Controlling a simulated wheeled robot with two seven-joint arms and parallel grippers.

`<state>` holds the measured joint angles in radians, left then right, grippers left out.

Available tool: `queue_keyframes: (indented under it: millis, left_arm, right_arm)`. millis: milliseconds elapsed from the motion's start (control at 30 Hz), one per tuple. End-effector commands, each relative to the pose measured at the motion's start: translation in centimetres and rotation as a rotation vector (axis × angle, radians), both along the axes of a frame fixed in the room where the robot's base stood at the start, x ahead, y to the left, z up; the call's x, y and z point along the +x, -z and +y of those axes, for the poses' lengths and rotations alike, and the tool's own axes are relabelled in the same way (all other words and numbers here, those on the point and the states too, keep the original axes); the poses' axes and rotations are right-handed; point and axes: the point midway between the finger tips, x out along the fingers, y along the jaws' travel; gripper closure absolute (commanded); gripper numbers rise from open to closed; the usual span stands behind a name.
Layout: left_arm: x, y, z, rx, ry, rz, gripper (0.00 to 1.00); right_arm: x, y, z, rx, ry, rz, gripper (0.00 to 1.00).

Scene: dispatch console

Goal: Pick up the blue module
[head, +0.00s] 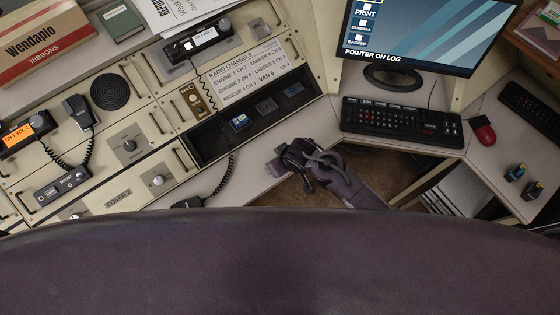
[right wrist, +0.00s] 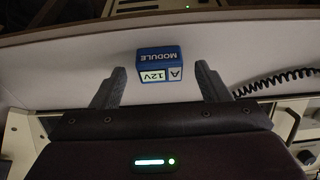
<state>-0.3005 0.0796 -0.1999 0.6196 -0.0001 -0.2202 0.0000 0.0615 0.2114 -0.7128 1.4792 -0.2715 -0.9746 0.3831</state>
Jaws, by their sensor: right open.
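A blue module (right wrist: 160,66) with a label reading "A 12V MODULE" shows in the right wrist view, upside down. It appears between and a little beyond the fingertips of my open right gripper (right wrist: 160,82), with a gap on either side. In the head view my right gripper (head: 277,167) is over the pale desk strip, in front of the dark bay. My left gripper is not in view.
The dark open bay (head: 215,146) has raised panel edges around it. A coiled cord (right wrist: 275,83) lies beside the right gripper. Two small dark blocks (head: 516,172) lie on the far-right desk.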

Motion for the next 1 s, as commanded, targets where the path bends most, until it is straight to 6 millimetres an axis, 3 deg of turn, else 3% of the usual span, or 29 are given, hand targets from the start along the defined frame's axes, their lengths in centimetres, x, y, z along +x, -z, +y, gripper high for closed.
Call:
queue_keyframes:
  millis: [267, 700, 1000]
  left_arm:
    - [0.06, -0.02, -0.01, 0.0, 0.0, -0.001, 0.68]
    - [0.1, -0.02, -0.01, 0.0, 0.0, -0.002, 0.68]
    - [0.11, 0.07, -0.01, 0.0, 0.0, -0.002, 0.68]
  right_arm:
    - [0.17, 0.35, 0.11, 0.001, 0.0, -0.002, 0.31]
    - [0.17, 0.31, 0.1, 0.001, 0.0, -0.002, 0.86]
    - [0.15, -0.6, 0.16, 0.003, 0.0, -0.002, 0.86]
